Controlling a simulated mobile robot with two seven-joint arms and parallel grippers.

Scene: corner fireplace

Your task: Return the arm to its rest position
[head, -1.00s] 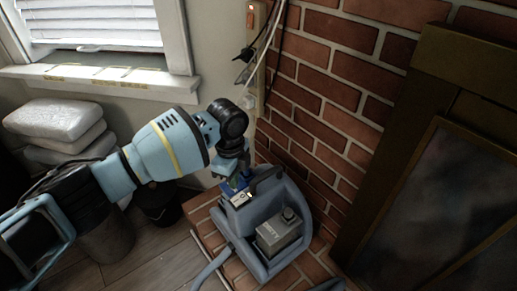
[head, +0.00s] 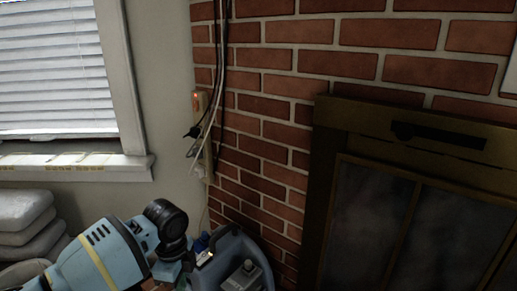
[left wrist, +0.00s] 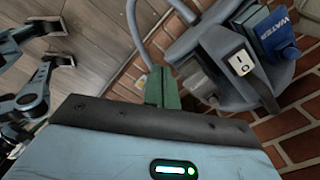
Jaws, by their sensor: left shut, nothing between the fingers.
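My left gripper (left wrist: 162,88) shows in the left wrist view as green fingers held together with nothing between them. In the head view my left arm comes in at the lower left, and its hand (head: 167,270) is close to the left side of a blue-grey machine (head: 232,246). The machine also shows in the left wrist view (left wrist: 217,45), with a white rocker switch (left wrist: 242,64) and a blue part marked WATER (left wrist: 270,32). The fingertips appear apart from the switch; contact with the casing cannot be told.
A brick wall (head: 270,110) and a dark-framed fireplace (head: 325,190) stand behind and to the right. An outlet strip (head: 198,105) with hanging cables is on the corner wall. Stacked pale bags (head: 25,225) lie at left below the window sill (head: 80,165).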

